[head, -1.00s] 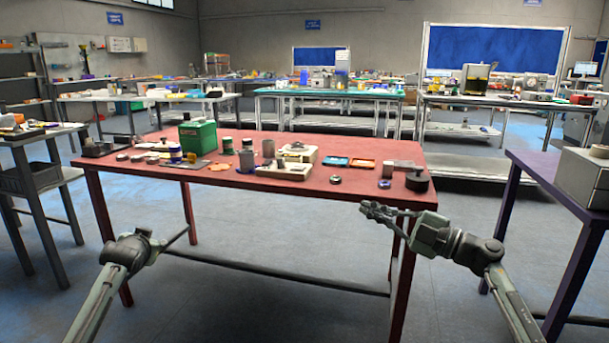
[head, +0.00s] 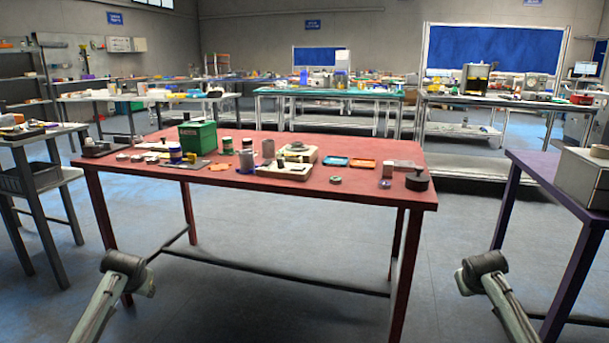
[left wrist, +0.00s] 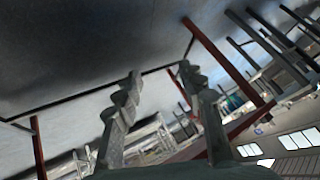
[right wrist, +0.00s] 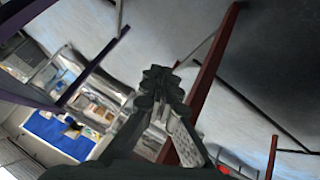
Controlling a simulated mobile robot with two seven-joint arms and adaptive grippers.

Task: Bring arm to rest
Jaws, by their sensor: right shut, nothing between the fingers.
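In the head view both my arms are low in front of the red table (head: 300,190), and only my arm links show at the bottom left and bottom right. My left gripper (left wrist: 162,85) shows in the left wrist view with its two fingers apart and nothing between them. My right gripper (right wrist: 158,76) shows in the right wrist view with its fingertips together and nothing held. Both grippers are clear of the tabletop, with red table legs and floor behind them. Neither gripper shows in the head view.
The red table holds a green box (head: 197,135), a white device (head: 284,170), small blue and orange trays (head: 364,164) and a dark round pot (head: 417,181). A purple-legged table (head: 505,205) stands right, a grey table (head: 40,140) left. Floor between me and the red table is open.

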